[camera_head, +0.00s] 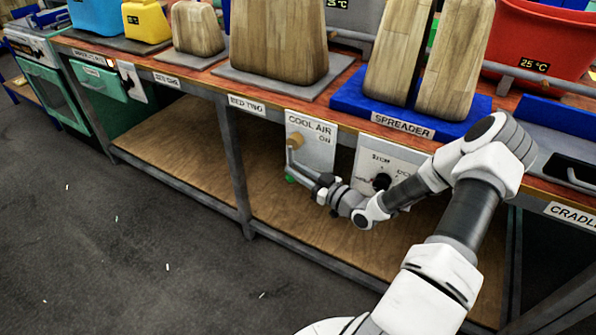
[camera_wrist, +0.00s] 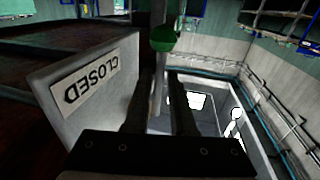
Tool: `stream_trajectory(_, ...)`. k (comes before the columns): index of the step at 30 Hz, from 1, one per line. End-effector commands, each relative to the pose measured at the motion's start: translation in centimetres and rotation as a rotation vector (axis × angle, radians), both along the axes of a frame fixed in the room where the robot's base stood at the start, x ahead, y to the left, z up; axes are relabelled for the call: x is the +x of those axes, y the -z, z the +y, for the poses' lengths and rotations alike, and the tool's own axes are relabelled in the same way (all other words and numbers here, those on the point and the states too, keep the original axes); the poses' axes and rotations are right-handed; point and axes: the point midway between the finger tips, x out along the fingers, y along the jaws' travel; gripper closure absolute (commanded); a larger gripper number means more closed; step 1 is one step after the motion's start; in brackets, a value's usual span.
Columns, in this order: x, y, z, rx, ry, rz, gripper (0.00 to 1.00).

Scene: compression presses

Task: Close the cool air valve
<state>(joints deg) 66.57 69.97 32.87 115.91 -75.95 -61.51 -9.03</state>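The cool air valve panel (camera_head: 311,132) is a pale plate under the bench edge, with "COOL AIR" and "ON" lettered on it. A tan hub (camera_head: 295,141) sits on it. A grey pipe-like piece runs down from the hub to a green end (camera_head: 290,179). In the wrist view, the panel's "CLOSED" label (camera_wrist: 91,82) shows at the left. The green knob (camera_wrist: 164,40) and a grey rod (camera_wrist: 158,95) lie in line with the gap of my gripper (camera_wrist: 158,85). Its fingers look apart on either side of the rod; contact is unclear. My gripper (camera_head: 305,172) is beside the panel's lower part.
A second panel with a black dial (camera_head: 382,181) stands right of the valve, close behind my arm. The bench's lower wooden shelf (camera_head: 180,145) is bare. Wooden blocks (camera_head: 280,40) and a blue spreader base (camera_head: 350,95) rest on the bench above.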

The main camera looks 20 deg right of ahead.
Motion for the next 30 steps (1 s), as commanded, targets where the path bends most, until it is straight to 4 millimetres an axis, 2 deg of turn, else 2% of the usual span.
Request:
stream_trajectory(1,0.0,0.0,0.0,0.0,0.0,0.0,0.66)
stream_trajectory(3,0.0,0.0,0.0,0.0,0.0,0.001,0.55)
stream_trajectory(12,-0.2,0.1,-0.1,-0.001,0.001,0.002,0.55)
stream_trajectory(16,-1.1,0.0,-0.6,-0.002,0.002,0.004,0.55)
stream_trajectory(20,-3.2,-0.1,-1.6,-0.001,0.004,0.004,0.55)
stream_trajectory(30,-10.8,0.0,-5.1,-0.001,0.004,0.004,0.55)
